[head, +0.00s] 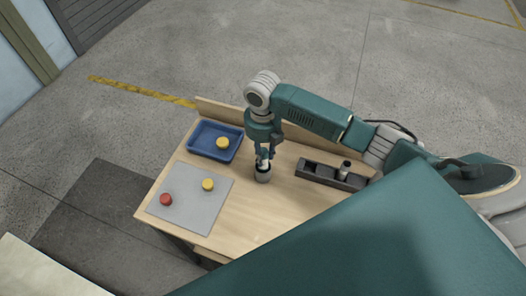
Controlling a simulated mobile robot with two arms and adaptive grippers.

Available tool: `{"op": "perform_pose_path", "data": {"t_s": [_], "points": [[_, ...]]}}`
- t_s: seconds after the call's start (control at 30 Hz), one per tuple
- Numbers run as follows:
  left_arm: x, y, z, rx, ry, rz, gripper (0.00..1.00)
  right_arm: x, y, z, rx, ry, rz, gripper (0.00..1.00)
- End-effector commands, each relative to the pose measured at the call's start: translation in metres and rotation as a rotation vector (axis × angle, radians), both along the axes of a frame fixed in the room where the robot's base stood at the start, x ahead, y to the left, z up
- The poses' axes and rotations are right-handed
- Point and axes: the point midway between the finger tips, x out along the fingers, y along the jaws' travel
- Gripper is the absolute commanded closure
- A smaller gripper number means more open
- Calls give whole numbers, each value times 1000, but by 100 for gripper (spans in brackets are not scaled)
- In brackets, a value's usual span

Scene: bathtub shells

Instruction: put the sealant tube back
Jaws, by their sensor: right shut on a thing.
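My right gripper (264,156) points down over the middle of the table and is shut on a short dark cylinder with a pale band, which looks like the sealant tube (263,177). The tube is upright; I cannot tell whether its bottom touches the table. To its right is a long dark rack (317,172) with compartments. A similar dark, pale-topped cylinder (345,167) stands upright in the rack right of its middle. The rack's left part looks empty. My left gripper is not in view.
A blue tray (235,152) holding a yellow round piece (222,143) is at the table's back left. A grey mat (187,211) in front bears a red piece (166,199) and a yellow piece (208,184). The wooden table (247,211) is bare right of the mat.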

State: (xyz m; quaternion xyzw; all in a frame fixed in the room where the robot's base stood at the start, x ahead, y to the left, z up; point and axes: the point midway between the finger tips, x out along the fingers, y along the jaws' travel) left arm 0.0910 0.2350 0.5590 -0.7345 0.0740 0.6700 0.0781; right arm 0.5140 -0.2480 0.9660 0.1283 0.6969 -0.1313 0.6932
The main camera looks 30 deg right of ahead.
Motion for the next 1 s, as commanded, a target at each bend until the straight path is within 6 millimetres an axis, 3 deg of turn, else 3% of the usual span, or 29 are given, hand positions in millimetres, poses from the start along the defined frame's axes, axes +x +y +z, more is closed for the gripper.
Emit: {"op": "perform_pose_path", "data": {"t_s": [0.37, 0.4, 0.47, 0.87, 1.0], "points": [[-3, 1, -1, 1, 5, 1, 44, 0, 0, -4, 1, -1, 0, 99], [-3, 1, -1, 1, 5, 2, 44, 0, 0, -4, 1, -1, 0, 67], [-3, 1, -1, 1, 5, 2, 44, 0, 0, -4, 1, -1, 0, 55], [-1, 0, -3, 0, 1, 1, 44, 1, 0, 2, 1, -4, 0, 54], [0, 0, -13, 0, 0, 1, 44, 2, 0, 22, 1, -7, 2, 54]]}}
